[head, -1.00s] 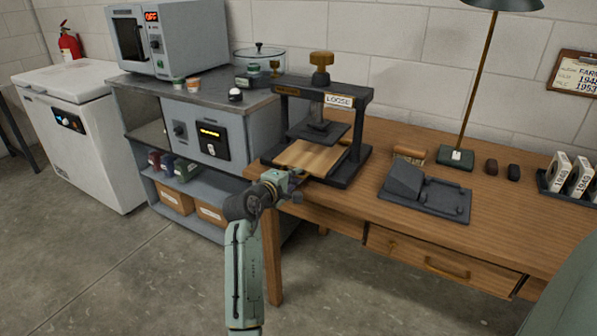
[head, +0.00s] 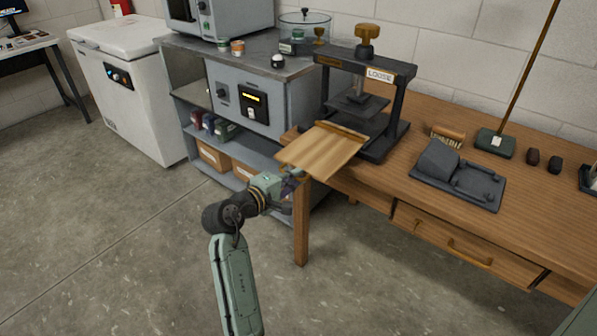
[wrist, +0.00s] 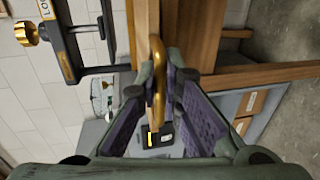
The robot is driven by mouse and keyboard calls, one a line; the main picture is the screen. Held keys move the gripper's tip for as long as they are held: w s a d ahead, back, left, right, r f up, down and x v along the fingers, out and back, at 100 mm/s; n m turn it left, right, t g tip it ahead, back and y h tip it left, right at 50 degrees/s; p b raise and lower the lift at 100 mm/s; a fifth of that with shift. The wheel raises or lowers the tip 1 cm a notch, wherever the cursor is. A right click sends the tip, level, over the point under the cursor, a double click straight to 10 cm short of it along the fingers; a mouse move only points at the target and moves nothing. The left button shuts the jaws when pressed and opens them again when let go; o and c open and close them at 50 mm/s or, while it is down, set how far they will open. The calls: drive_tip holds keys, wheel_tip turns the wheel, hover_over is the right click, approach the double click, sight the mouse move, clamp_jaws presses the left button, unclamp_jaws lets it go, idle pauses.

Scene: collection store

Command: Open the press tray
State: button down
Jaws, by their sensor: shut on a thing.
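The press tray (head: 322,150) is a pale wooden board slid far out of the front of the dark press frame (head: 395,115), overhanging the table's left front corner. Its back edge is still by the press. The press has a brass knob (head: 367,35) on top and a label reading LOOSE (head: 380,76). My gripper (head: 290,188) is at the tray's front edge. In the wrist view my gripper (wrist: 156,78) is shut on the tray's brass handle (wrist: 158,88), with a finger on each side. The tray's wooden edge (wrist: 146,25) runs away above it.
The wooden table (head: 480,225) has a drawer with a brass handle (head: 468,254). A dark device (head: 455,175) stands right of the press. A grey shelf unit (head: 222,105) stands close on the left. Open floor (head: 120,240) lies in front.

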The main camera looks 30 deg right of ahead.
drive_tip(key=c, duration=1.7)
unclamp_jaws()
drive_tip(key=v, duration=1.2)
